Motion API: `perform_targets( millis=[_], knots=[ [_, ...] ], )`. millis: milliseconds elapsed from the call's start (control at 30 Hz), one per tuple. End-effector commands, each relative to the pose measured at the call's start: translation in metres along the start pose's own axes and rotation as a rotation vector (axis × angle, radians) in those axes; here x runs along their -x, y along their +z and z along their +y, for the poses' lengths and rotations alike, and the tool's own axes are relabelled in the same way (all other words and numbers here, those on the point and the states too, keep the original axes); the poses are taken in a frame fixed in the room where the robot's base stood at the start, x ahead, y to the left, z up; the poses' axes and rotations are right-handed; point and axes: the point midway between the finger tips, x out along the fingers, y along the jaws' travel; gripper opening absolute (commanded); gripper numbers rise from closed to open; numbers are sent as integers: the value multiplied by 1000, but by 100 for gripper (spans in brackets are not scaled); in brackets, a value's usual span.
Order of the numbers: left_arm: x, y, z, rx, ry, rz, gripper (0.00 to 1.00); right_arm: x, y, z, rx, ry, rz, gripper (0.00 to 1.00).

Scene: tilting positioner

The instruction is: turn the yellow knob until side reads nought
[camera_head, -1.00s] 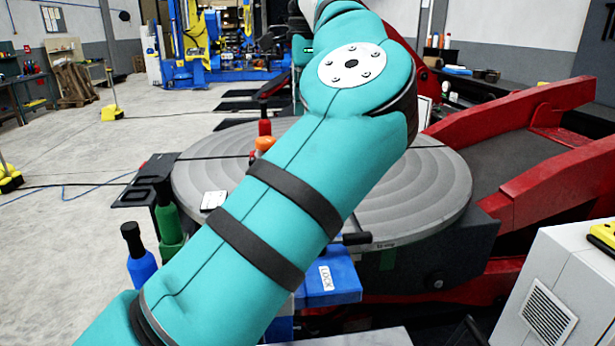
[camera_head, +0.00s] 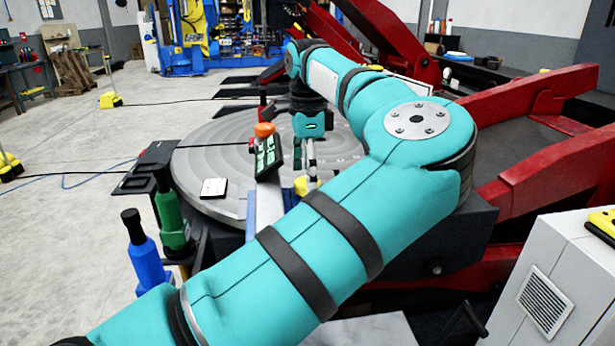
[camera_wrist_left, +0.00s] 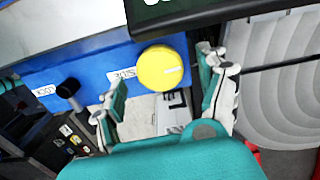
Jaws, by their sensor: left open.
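The yellow knob (camera_wrist_left: 160,68) is round, with a pale mark near its right edge. It sits on a blue panel (camera_wrist_left: 110,58) beside a white label that seems to read SIDE upside down. In the head view the knob (camera_head: 306,185) shows partly, below my left gripper (camera_head: 311,163), which points down. In the left wrist view my left gripper (camera_wrist_left: 160,95) is open, its fingers on either side of the knob's lower part; I cannot tell whether they touch it. A dark display (camera_head: 268,157) with green readouts stands left of the gripper; its figures are too small to read. My right gripper is out of view.
A large grey round table (camera_head: 210,160) lies behind the panel. An orange button (camera_head: 264,129) tops the display. A black lever (camera_wrist_left: 68,88) stands by the LOCK label. Green (camera_head: 170,220) and blue (camera_head: 144,262) bottle-like tools stand at left. A white cabinet (camera_head: 560,290) is at right.

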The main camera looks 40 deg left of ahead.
Motion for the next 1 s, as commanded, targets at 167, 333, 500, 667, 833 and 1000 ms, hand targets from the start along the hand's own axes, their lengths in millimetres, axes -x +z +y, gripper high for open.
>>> perform_targets(
  millis=[167,333,500,667,833,1000],
  knots=[
    [-16,0,0,-1,0,-1,76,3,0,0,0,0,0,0],
    [-21,0,0,-1,0,0,76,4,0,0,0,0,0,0],
    [-20,0,0,-1,-1,0,76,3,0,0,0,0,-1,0],
    [-20,0,0,-1,-1,0,55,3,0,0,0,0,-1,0],
    [-20,0,0,-1,-1,0,32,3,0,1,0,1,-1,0],
    [-20,0,0,-1,-1,0,19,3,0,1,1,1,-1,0]
  ],
)
